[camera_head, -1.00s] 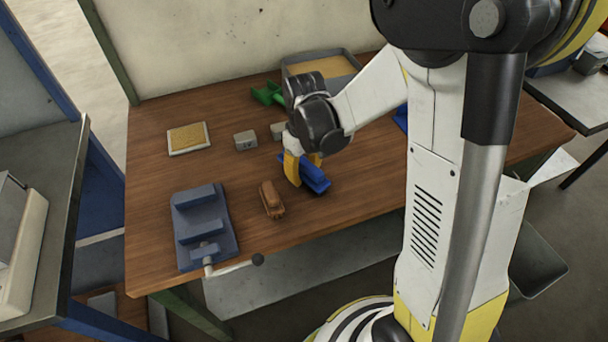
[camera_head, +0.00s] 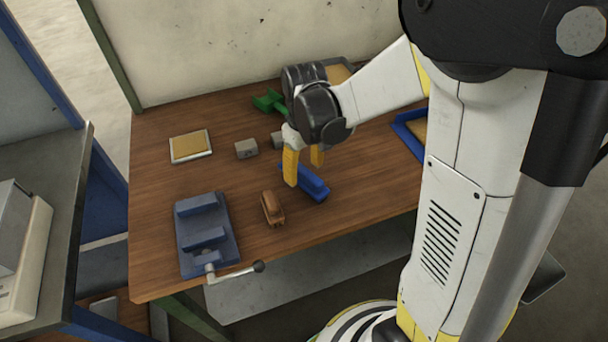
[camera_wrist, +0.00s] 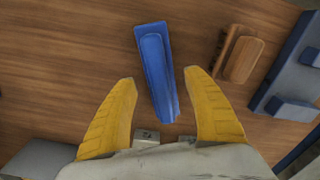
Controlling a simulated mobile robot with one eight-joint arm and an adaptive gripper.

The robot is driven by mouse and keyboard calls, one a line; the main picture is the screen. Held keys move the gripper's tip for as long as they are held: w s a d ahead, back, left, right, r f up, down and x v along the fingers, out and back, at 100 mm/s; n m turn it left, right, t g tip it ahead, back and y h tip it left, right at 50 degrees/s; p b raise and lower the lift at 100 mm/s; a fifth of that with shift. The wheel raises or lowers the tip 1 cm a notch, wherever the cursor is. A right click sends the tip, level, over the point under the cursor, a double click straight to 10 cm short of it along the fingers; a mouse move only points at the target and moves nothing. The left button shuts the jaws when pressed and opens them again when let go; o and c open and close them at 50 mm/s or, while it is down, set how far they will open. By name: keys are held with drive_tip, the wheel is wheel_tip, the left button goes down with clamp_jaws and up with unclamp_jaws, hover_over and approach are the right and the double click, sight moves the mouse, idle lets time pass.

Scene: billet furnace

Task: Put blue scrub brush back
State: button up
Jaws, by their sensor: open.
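A blue-rimmed tray (camera_head: 404,137) with a tan inside lies at the table's right, partly hidden by my arm.
A brown brush (camera_head: 271,207) lies left of the blue one. A blue vise (camera_head: 206,235) with a handle stands at front left. A tan-topped pad (camera_head: 190,146), a grey block (camera_head: 246,149) and a green object (camera_head: 268,101) lie farther back. The table's left middle is clear.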

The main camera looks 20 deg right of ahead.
sight(304, 170)
wheel_tip(304, 170, up, 7)
drive_tip(key=shift+r+p, duration=0.1)
drive_tip(key=shift+p, duration=0.85)
drive_tip(key=s+r+m+t, duration=0.4)
drive_tip(key=s+r+t, duration=0.3)
drive_tip(key=s, duration=0.5)
drive_tip(key=shift+s+r+m, duration=0.15)
drive_tip(key=shift+r+m, duration=0.15)
drive_tip(key=shift+r, duration=0.85)
drive_tip(key=shift+a, duration=0.1)
